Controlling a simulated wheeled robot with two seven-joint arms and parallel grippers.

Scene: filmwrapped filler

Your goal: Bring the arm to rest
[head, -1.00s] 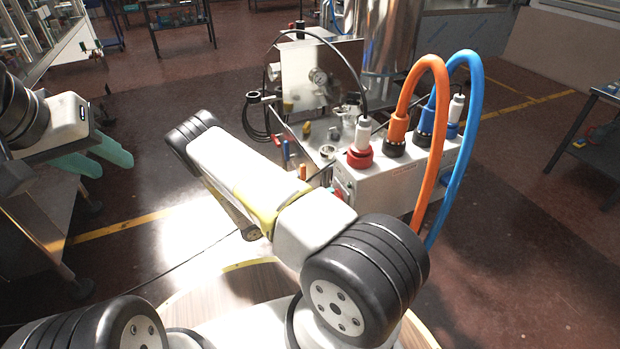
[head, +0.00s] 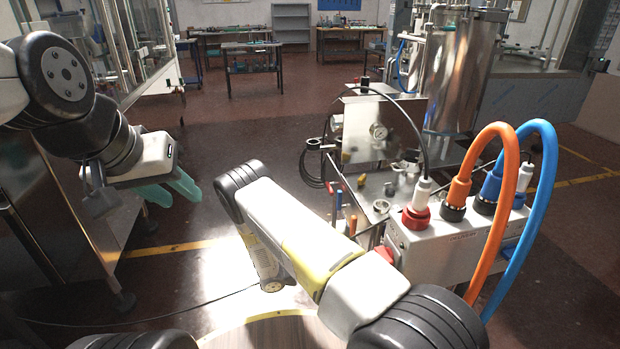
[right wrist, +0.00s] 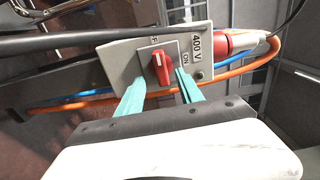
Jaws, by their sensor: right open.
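My left gripper (head: 172,191) has teal fingers and hangs at the left of the head view. Its fingers are apart, with nothing between them. My right arm (head: 295,228) reaches forward in the middle of the head view; its gripper is hidden there. In the right wrist view, my right gripper (right wrist: 160,92) is open. Its teal fingers point at a grey switch panel (right wrist: 118,67) marked 400 V and ON, one on each side of a red rotary knob (right wrist: 160,69). I cannot tell whether they touch the knob.
A white-grey box (head: 440,252) with orange (head: 497,215) and blue (head: 548,190) hoses stands on a metal cart to the right of my right arm. A steel tank (head: 462,70) stands behind. Open floor (head: 245,140) lies between.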

